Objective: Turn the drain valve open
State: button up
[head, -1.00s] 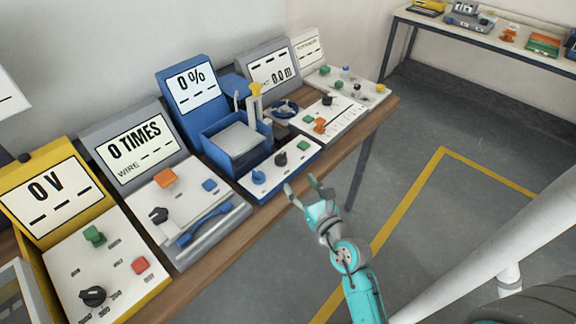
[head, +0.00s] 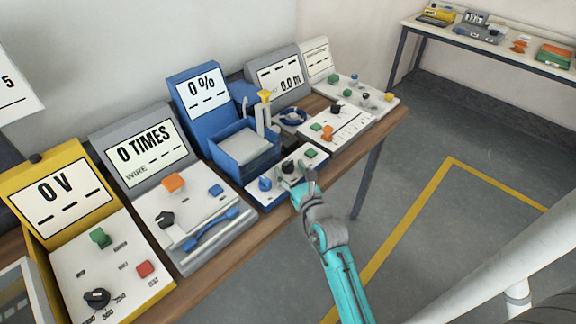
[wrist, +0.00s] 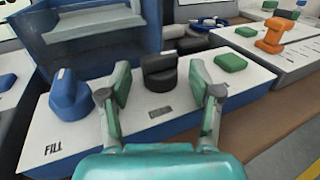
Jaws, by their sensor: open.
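The blue tank unit has a white front panel (wrist: 72,120) with a blue knob marked FILL (wrist: 70,97), a black knob (wrist: 159,74) and a green button (wrist: 230,62). The label under the black knob is too blurred to read, so I cannot confirm it as the drain valve. My gripper (wrist: 159,84) is open, with one finger on each side of the black knob. Whether the fingers touch it is unclear. In the head view my gripper (head: 294,180) is over the panel's front and partly covers the black knob (head: 288,167). The unit's screen (head: 197,86) reads 0 %.
The blue tank (head: 212,148) stands behind the knobs. A grey wire unit (head: 200,252) is on the left, and a panel with an orange knob (head: 327,133) is on the right. All stand on a wooden table (head: 225,265).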

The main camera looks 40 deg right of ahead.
jog(key=shift+x, duration=1.1)
jog(key=c, duration=1.1)
jog(key=shift+o, duration=0.2)
jog(key=shift+f+n+y, duration=0.2)
jog(key=shift+n+y, duration=0.1)
jog(key=shift+y, duration=0.3)
jog(key=shift+n+t+y, duration=0.3)
jog(key=shift+n+y, duration=0.1)
jog(key=shift+r, duration=0.1)
jog(key=o, duration=1.1)
jog(key=shift+c, duration=0.2)
jog(key=shift+s, duration=0.1)
